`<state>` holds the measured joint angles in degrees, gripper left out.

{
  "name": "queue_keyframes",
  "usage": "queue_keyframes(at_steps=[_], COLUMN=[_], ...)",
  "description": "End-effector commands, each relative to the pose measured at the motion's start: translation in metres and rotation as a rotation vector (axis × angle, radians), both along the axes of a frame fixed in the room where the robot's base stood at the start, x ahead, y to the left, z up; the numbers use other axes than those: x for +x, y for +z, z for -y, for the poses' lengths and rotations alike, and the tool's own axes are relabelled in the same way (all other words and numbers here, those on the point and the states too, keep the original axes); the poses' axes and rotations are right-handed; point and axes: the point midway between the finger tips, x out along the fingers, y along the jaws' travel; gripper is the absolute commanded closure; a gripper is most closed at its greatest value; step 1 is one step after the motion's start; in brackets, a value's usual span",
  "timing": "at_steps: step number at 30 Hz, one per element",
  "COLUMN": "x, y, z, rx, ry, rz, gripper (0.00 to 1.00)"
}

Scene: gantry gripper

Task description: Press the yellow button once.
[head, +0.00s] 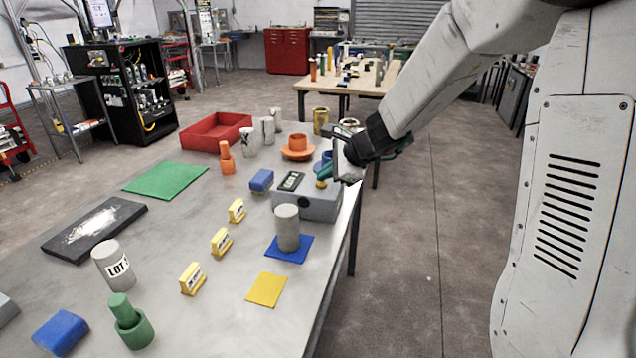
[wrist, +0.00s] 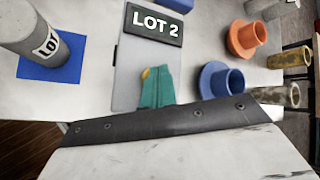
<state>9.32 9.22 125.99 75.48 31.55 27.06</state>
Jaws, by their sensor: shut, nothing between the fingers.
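The yellow button (head: 321,184) sits on top of a grey box (head: 318,209), at its right side in the head view. My gripper (head: 324,174) has teal fingers, shut with nothing between them, and their tips are right at the button. I cannot tell whether they touch it. In the wrist view the shut fingers (wrist: 158,88) cover most of the button, and a bit of yellow (wrist: 148,73) shows at their tips. The box carries a black "LOT 2" plate (wrist: 155,22) beside the button.
A grey cylinder (head: 287,228) stands on a blue square in front of the box. A blue flanged cup (wrist: 220,79) and an orange one (wrist: 245,37) stand close beside it. A blue block (head: 261,180) lies to its left. The table's right edge is near.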

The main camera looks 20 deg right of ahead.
Motion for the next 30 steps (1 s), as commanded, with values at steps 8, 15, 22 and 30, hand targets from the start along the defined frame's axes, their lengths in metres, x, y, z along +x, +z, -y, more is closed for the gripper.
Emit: queue_keyframes(at_steps=[8, 15, 22, 30], x=[0.000, 0.000, 0.001, 0.000], y=[0.013, 0.013, 0.029, 0.056], z=[0.000, 0.000, 0.000, 0.000], rx=[0.000, 0.000, 0.000, 0.000], ry=[-0.001, -0.001, 0.002, 0.000], rz=[0.001, 0.001, 0.004, 0.004], gripper=[1.00, 1.00, 1.00, 1.00])
